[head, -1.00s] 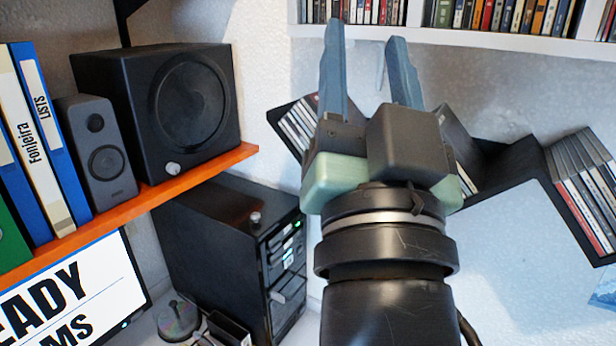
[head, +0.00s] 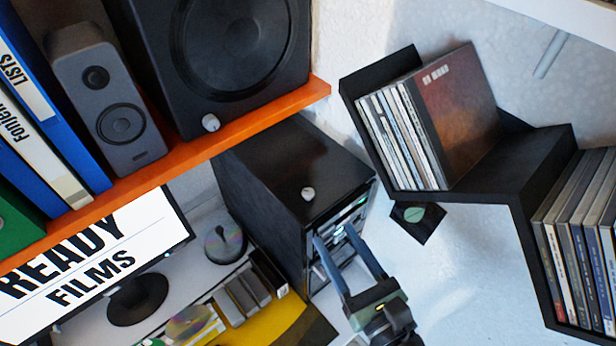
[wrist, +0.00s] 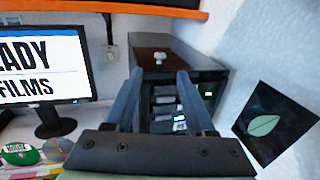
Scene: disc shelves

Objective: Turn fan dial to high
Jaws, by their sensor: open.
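A small white knob (head: 308,194) stands on top of a black tower case (head: 265,210); I take it for the fan dial, but no markings are readable. In the wrist view the knob (wrist: 159,57) appears just beyond and between my fingertips, on the top of the case (wrist: 195,58). My gripper (head: 334,234) is open and empty, its two blue-grey fingers pointing at the front of the case. In the head view its tips are lower and to the right of the knob, apart from it. Another white knob (head: 210,122) is on the large speaker (head: 235,50).
An orange shelf (head: 255,127) with speakers and binders overhangs the case at left. A black disc shelf (head: 490,180) is on the wall at right. A monitor (head: 95,260) and discs stand on the desk. A dark leaf-marked square (wrist: 275,122) is close right of my gripper.

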